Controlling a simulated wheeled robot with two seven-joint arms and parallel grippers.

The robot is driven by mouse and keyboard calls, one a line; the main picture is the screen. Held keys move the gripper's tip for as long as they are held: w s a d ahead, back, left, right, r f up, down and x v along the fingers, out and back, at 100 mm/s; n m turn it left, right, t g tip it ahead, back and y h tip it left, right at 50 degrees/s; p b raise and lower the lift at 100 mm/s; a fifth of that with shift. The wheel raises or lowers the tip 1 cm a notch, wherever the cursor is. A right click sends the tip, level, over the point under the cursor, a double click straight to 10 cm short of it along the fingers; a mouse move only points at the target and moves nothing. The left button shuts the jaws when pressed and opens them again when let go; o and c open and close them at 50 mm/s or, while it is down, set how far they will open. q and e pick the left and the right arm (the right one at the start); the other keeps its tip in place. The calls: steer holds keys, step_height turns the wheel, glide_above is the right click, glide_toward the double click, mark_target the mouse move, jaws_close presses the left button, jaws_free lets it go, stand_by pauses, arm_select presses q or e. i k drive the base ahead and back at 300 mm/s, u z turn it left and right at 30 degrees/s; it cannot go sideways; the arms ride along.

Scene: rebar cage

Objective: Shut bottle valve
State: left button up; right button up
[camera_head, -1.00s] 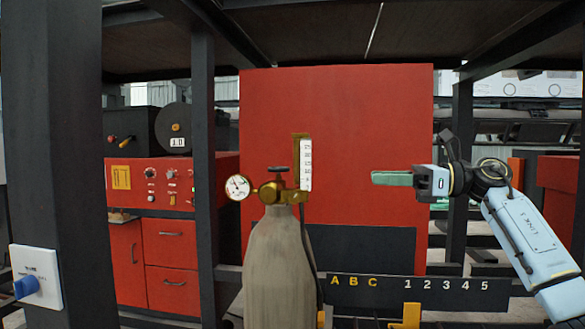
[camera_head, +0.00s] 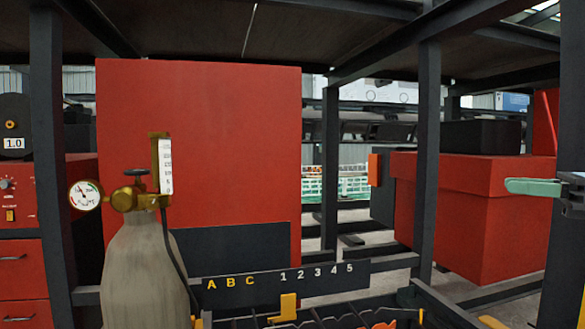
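The grey gas bottle (camera_head: 145,270) stands upright at the left. A brass valve body (camera_head: 137,199) sits on its top, with a small dark handwheel (camera_head: 136,173) above it. A round white gauge (camera_head: 84,196) is on the valve's left, and an upright flow scale (camera_head: 165,165) is on its right. My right gripper (camera_head: 510,186), with green fingers, is at the right edge, pointing left. It is far to the right of the valve and touches nothing that I can see. One finger hides the other, so its opening is unclear. My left gripper is out of view.
A large red panel (camera_head: 230,130) stands behind the bottle. A dark rail marked ABC and 12345 (camera_head: 320,278) runs low to its right. Dark posts (camera_head: 428,150) and a red box (camera_head: 470,215) are at the right. A dark hose (camera_head: 178,258) hangs beside the bottle.

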mark_target(137, 173)
steer(key=z, duration=0.05)
steer(key=i, duration=0.9)
steer(key=u, duration=2.15)
